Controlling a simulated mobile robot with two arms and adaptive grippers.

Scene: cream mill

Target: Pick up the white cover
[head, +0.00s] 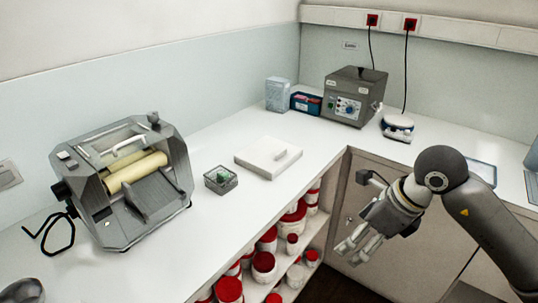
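My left gripper is out of view.
A grey roller mill (125,180) stands on the left, with a small box (221,180) between it and the cover. Red-lidded jars (264,264) fill the shelf below.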

